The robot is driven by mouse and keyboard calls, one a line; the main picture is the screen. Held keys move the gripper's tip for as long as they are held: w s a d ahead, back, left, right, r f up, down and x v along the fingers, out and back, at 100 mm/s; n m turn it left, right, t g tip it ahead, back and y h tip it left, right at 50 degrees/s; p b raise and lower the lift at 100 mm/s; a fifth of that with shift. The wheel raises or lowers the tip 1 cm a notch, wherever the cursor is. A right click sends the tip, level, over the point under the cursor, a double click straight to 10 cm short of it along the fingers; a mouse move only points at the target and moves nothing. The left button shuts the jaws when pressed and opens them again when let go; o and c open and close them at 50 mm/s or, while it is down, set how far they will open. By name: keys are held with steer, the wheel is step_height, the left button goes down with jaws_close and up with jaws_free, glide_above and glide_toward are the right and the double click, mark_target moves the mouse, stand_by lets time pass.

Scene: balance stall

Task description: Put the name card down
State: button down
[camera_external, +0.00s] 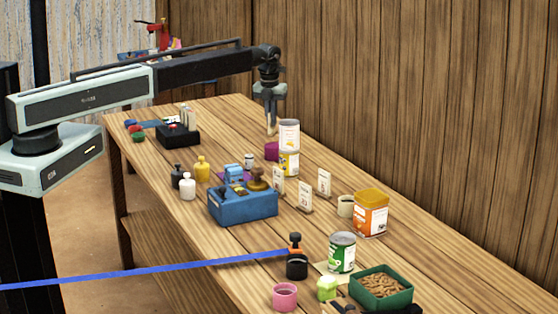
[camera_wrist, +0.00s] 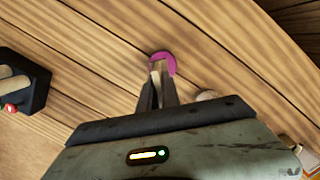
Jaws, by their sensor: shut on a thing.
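My gripper (camera_external: 270,130) points down above the far part of the table, left of the stacked cans. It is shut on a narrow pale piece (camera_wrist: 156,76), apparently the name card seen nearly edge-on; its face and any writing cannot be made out. The piece looks held above the tabletop, in front of a magenta round thing (camera_wrist: 165,60) in the wrist view. Three white cards in wooden stands are upright mid-table: one left (camera_external: 278,180), one in front (camera_external: 305,194) and one right (camera_external: 323,182).
Stacked cans (camera_external: 289,135) stand close right of my gripper, beside a magenta item (camera_external: 271,150). A black holder (camera_external: 178,136) is to the left. A blue toolbox (camera_external: 243,206) and small bottles stand nearer. Bare wood lies between the holder and my gripper.

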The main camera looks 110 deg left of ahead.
mark_target(273, 131)
steer(key=f+b, duration=0.4)
steer(key=shift+w+a, duration=0.2)
steer(key=shift+a, duration=0.15)
steer(key=shift+r, duration=0.25)
steer(key=shift+f, duration=0.15)
steer(key=c, duration=1.6)
jaws_free()
steer(key=shift+o, duration=0.2)
step_height(273, 131, up, 12)
steer(key=d+p, duration=0.1)
steer(key=p, duration=1.1)
steer(key=shift+d, duration=0.25)
